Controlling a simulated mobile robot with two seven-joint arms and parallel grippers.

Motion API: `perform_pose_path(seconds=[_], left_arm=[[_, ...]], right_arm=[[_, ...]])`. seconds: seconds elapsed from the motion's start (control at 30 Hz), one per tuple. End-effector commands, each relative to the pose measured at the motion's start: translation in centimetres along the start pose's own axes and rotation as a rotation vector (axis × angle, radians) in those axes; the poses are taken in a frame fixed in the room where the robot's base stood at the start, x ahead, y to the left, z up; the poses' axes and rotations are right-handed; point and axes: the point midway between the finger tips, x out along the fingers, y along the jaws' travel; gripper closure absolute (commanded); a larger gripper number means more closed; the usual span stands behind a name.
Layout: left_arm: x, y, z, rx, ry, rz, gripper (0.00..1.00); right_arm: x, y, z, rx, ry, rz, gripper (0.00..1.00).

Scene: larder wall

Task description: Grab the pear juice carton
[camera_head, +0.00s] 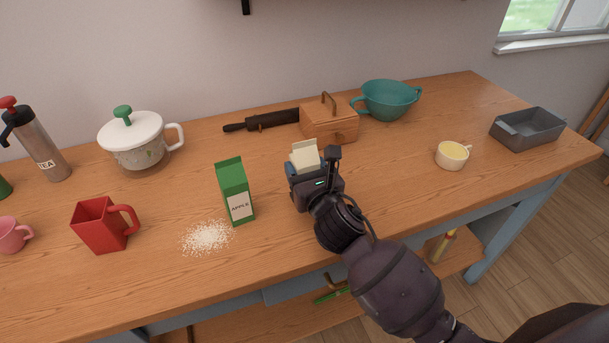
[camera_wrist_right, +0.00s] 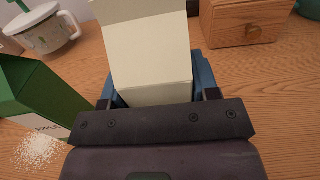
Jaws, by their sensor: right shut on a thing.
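A pale cream carton (camera_head: 305,157) with a gabled top stands on the table near the middle, largely hidden by my right gripper in the head view. In the right wrist view the cream carton (camera_wrist_right: 150,50) is between the blue-padded fingers. No label shows on its visible faces, so I cannot read whether it is pear. My right gripper (camera_head: 308,175) is shut on it. A green carton (camera_head: 235,190) labelled APPLE stands to its left, apart from the gripper; it also shows in the right wrist view (camera_wrist_right: 40,90). My left gripper is not in view.
Spilled white grains (camera_head: 207,237) and a red mug (camera_head: 103,225) lie left. Behind are a lidded white pot (camera_head: 138,145), a black rolling pin (camera_head: 265,121), a wooden box (camera_head: 328,122) and a teal bowl (camera_head: 388,100). A yellow-filled cup (camera_head: 452,155) and grey tin (camera_head: 527,130) stand right.

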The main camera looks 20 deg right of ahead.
Motion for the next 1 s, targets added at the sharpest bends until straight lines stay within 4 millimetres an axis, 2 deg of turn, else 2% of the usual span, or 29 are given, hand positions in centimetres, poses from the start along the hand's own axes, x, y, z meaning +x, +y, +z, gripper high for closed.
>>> perform_pose_path(seconds=[0.23, 0.37, 0.57, 0.8, 1.0], left_arm=[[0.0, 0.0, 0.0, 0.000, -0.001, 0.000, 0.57], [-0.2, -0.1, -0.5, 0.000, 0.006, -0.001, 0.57], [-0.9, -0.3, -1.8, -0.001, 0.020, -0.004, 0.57], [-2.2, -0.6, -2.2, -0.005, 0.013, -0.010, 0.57], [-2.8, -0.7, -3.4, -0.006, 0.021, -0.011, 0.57]], right_arm=[[0.0, 0.0, 0.2, -0.001, -0.003, 0.001, 0.79], [0.0, 0.0, 1.4, -0.002, -0.007, 0.001, 0.79], [0.0, 0.0, 5.3, -0.005, -0.013, 0.002, 0.79], [0.0, 0.0, 11.6, -0.003, -0.013, 0.002, 0.79], [0.0, 0.0, 16.0, -0.002, -0.009, 0.001, 0.79]])
